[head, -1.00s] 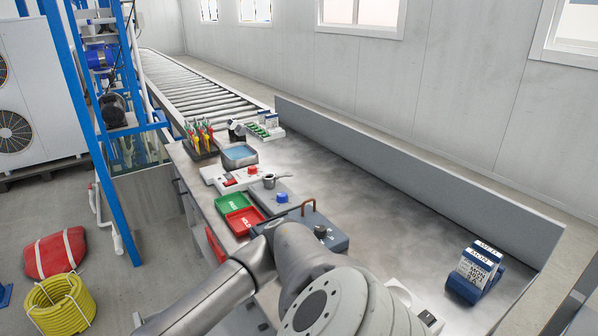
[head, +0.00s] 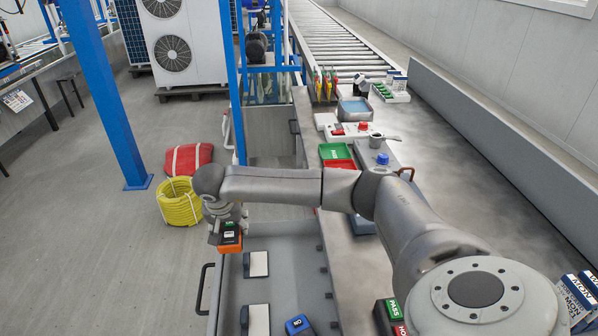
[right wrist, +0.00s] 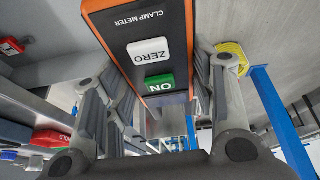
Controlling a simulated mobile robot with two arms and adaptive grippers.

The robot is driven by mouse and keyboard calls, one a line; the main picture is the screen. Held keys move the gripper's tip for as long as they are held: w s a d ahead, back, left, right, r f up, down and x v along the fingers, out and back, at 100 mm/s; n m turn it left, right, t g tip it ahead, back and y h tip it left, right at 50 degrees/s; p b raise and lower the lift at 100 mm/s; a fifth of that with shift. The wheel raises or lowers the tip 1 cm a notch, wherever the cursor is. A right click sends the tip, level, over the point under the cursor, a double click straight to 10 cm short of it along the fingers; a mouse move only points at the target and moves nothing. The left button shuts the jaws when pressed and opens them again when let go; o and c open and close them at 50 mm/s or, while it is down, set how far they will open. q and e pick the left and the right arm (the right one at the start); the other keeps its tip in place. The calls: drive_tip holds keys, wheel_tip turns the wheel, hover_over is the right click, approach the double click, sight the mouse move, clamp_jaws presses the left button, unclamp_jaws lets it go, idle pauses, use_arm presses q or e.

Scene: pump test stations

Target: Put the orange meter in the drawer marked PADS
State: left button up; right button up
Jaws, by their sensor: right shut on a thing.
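The orange meter (head: 231,243) has a dark face with a green and a white button. It also shows in the right wrist view (right wrist: 141,45), with CLAMP METER, ZERO and ON on it. My right gripper (head: 226,222) is shut on it, with fingers on both sides. In the head view the meter overlaps the far front corner of an open drawer (head: 290,275); its exact height is unclear. The drawer holds white-topped pads (head: 258,264) and a blue block (head: 298,325). I see no readable drawer label. My left gripper is not in view.
A yellow hose coil (head: 179,203) and red bag (head: 189,158) lie on the floor. Bare drawer floor shows between the pads.

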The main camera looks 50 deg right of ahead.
drive_tip(key=shift+w+d+r, duration=0.15)
drive_tip(key=shift+d, duration=0.15)
drive_tip(key=s+d+f+p, duration=0.1)
drive_tip(key=s+d+f, duration=0.3)
drive_tip(key=s, duration=0.4)
drive_tip(key=b, duration=0.2)
hover_over(283, 271)
drive_tip(key=a, duration=0.2)
drive_tip(key=f, duration=0.4)
drive_tip(key=shift+w+d+f, duration=0.1)
drive_tip(key=shift+w+d, duration=0.1)
drive_tip(key=shift+d, duration=0.05)
drive_tip(key=shift+s+d+f, duration=0.25)
drive_tip(key=shift+s+f, duration=0.25)
drive_tip(key=shift+f, duration=0.15)
wheel_tip(283, 271, down, 4)
drive_tip(key=shift+s+r+b, duration=0.15)
drive_tip(key=shift+r+b, duration=0.05)
drive_tip(key=shift+b, duration=0.8)
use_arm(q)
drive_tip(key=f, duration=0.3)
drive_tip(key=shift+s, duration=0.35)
use_arm(e)
drive_tip(key=shift+r, duration=0.1)
